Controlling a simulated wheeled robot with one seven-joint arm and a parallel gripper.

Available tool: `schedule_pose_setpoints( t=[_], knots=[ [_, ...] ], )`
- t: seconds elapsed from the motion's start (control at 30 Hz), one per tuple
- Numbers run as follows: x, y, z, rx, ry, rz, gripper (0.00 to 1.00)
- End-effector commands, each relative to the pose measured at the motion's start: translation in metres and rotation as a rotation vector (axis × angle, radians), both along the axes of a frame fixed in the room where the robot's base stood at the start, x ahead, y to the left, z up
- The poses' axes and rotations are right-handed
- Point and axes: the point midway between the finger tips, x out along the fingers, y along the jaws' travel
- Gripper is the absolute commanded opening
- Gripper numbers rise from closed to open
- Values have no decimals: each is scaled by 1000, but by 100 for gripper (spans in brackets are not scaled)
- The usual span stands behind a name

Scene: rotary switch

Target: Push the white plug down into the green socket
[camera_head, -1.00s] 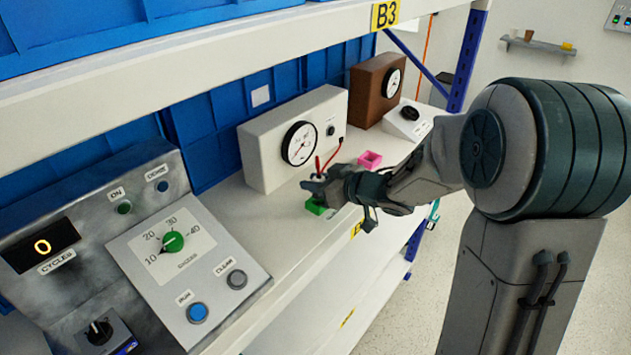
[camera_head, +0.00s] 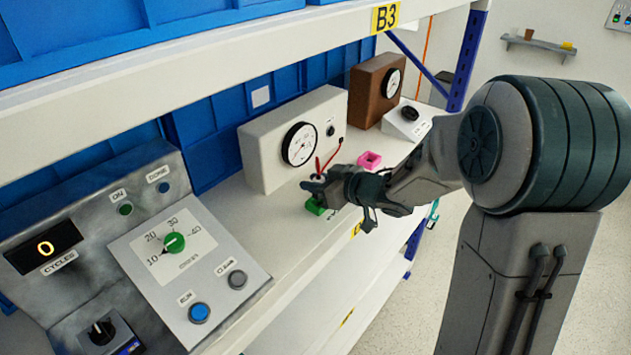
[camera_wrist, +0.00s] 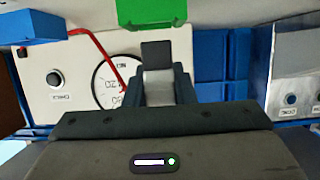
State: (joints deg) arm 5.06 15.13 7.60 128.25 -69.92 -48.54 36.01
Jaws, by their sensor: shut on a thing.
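My gripper (camera_head: 315,186) is shut on the white plug and holds it over the shelf, above the green socket (camera_head: 316,207). In the wrist view the plug (camera_wrist: 158,86) shows as a pale body between the two fingers, with a dark block at its far end. The green socket also shows at the top edge of the wrist view (camera_wrist: 151,10), apart from the dark block in the picture. In the head view the fingers hide most of the plug, so I cannot tell whether it touches the socket. A red cable (camera_head: 332,158) runs from the white gauge box towards my gripper.
The white gauge box (camera_head: 265,155) stands close behind my gripper. A pink square holder (camera_head: 369,160) sits to the right, near a brown gauge box (camera_head: 366,95). A control panel with a green knob (camera_head: 173,243) is at the left. The shelf's front edge is close.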

Motion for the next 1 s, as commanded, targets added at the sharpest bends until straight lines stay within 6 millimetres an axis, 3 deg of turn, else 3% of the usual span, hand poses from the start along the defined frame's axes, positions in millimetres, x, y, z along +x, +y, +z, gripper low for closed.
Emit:
schedule_pose_setpoints(
  t=[1.0],
  knots=[
    [0, 0, -15, 1, 1, 0, 0]
  ],
)
